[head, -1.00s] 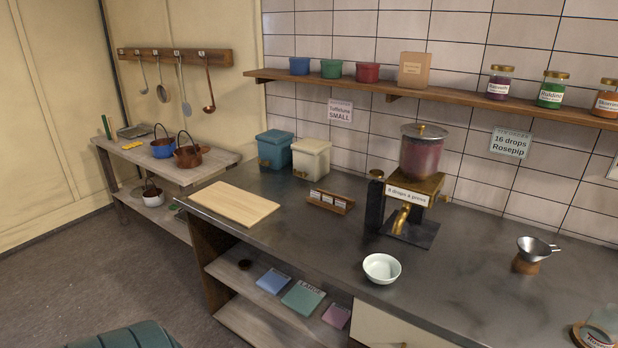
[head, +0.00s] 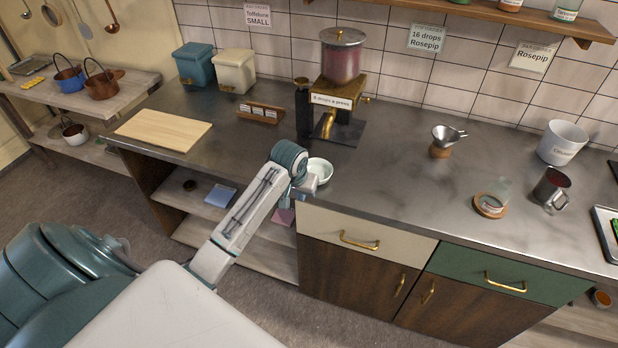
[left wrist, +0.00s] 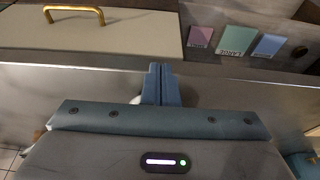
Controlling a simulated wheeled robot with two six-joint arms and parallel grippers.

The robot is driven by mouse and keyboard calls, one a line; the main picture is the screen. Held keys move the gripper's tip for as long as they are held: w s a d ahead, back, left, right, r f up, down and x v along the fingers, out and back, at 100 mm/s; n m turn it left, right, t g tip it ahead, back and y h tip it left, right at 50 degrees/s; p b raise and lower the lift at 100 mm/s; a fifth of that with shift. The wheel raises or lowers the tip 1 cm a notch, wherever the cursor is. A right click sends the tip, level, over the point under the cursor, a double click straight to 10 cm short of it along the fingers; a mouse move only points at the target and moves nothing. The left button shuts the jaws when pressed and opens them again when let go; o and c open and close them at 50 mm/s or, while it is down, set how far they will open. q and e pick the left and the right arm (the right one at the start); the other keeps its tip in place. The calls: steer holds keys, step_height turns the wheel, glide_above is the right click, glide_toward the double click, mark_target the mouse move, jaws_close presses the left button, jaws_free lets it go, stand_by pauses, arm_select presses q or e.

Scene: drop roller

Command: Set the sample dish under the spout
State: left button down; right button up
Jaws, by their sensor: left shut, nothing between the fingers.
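The sample dish, a small white bowl (head: 321,171), sits upright on the steel counter near its front edge, partly covered by my left arm. The brass spout (head: 325,125) belongs to a dispenser with a red-filled glass jar (head: 341,62). The dish stands in front of the spout, apart from it, not under it. My left gripper (head: 284,203) is beside the dish, lower left of it at the counter's front edge. Its fingers (left wrist: 161,85) are shut and empty. A sliver of white behind them in the left wrist view may be the dish. My right gripper is not in view.
A dark base plate (head: 347,133) lies under the spout. A wooden card holder (head: 260,114) and cutting board (head: 164,130) stand left. A metal funnel on a wooden stand (head: 446,138) is to the right. The counter between dish and funnel is clear.

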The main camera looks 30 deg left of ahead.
arm_select(q)
step_height(320, 180, up, 6)
steer(key=r, duration=0.1)
steer(key=shift+w+a+f+p, duration=0.2)
steer(key=shift+w+f+p, duration=0.8)
steer(key=shift+f, duration=0.65)
steer(key=shift+w+a+f+p, duration=0.2)
steer(key=shift+w+f+p, duration=0.8)
steer(key=shift+f, duration=0.7)
steer(key=shift+w+a+f+p, duration=0.2)
steer(key=shift+w+f+p, duration=0.5)
steer(key=shift+w+f, duration=0.75)
steer(key=shift+s+f, duration=0.2)
